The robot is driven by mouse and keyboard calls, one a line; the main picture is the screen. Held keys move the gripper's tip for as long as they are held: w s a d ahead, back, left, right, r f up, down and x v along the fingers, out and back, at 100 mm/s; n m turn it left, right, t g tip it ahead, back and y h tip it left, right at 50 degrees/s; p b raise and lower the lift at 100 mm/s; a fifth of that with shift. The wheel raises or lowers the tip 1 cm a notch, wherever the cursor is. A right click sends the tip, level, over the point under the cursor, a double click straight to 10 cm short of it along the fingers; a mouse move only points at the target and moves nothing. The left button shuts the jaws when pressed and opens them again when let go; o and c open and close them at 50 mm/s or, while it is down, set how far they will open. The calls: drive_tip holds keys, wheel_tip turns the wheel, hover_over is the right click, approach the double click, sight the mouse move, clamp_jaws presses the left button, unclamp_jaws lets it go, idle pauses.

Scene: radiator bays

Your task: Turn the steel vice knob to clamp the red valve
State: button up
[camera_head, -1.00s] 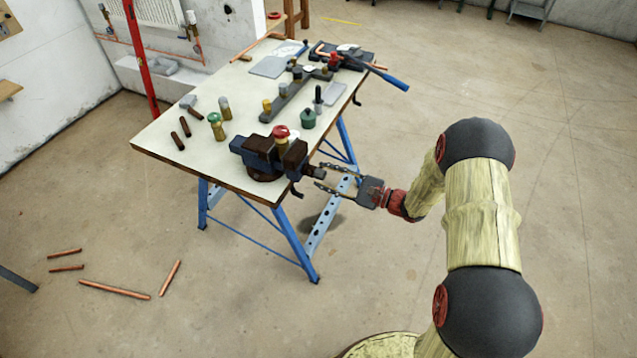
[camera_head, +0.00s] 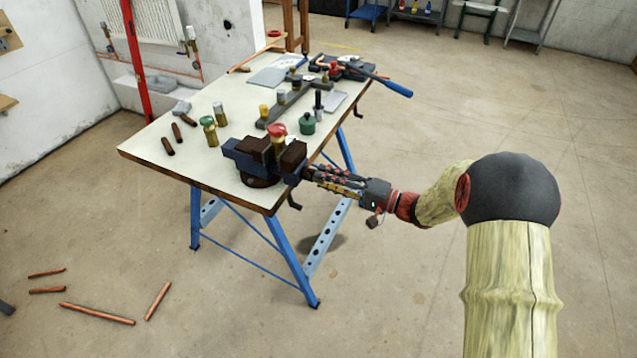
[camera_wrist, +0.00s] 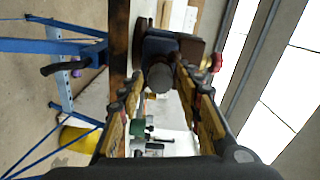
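The steel vice knob (camera_wrist: 160,77) sits between my fingertips in the wrist view. In the head view my fingers mostly hide it. My gripper (camera_head: 310,174) reaches in from the right, with its fingers drawn close around the knob; it also shows in the wrist view (camera_wrist: 159,80). The dark blue vice (camera_head: 240,155) with brown jaws stands at the table's near right corner. The red valve (camera_head: 277,131) stands upright between the jaws, its brass body partly hidden. I cannot tell how tightly the jaws hold it.
The workbench (camera_head: 185,158) also carries a green-topped valve (camera_head: 208,126), a green pot (camera_head: 307,123), short brown pipes (camera_head: 168,146) and a blue-handled tool (camera_head: 397,88). Copper pipes (camera_head: 97,313) lie on the floor at left. The floor to the right is free.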

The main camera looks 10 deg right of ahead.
drive_tip(key=shift+n, duration=0.7)
drive_tip(key=shift+a, duration=0.15)
drive_tip(key=shift+c, duration=1.3)
clamp_jaws()
